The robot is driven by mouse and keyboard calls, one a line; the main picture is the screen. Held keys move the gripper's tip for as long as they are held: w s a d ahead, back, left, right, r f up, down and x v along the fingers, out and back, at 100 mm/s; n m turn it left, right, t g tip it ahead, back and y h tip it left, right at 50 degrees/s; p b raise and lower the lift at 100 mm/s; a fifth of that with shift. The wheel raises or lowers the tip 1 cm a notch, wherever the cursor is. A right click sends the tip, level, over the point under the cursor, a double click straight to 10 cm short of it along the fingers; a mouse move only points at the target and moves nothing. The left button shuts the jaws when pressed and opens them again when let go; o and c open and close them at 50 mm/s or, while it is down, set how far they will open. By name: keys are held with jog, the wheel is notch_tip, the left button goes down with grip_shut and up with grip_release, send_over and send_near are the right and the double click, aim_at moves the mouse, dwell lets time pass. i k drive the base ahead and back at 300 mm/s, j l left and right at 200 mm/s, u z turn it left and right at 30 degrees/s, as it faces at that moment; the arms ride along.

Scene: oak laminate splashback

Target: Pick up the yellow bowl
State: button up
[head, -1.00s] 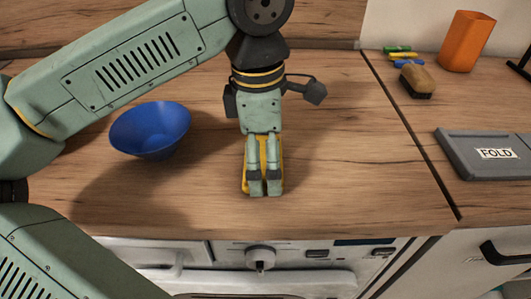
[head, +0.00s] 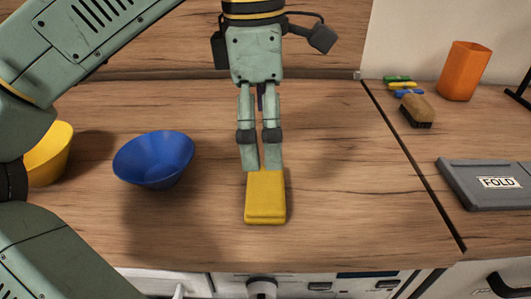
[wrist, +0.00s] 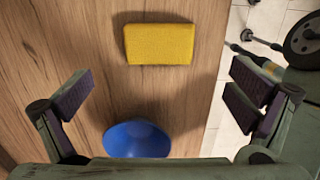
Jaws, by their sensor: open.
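The yellow bowl (head: 50,155) stands on the wooden counter at the far left of the head view, partly hidden behind my arm. It does not show in the wrist view. My gripper (head: 261,167) is open and empty, pointing down over the counter, well to the right of the yellow bowl. A yellow block (head: 266,198), perhaps a sponge, lies on the counter near the fingertips. In the wrist view the block (wrist: 160,44) lies ahead of the open fingers, not between them.
A blue bowl (head: 154,158) stands between the yellow bowl and my gripper. At the right are an orange cup (head: 464,71), a brown brush (head: 417,111), several coloured small items (head: 402,84) and a grey FOLD board (head: 487,184). Bare counter surrounds the yellow block.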

aim_at(45, 164)
jog(key=u, duration=1.25)
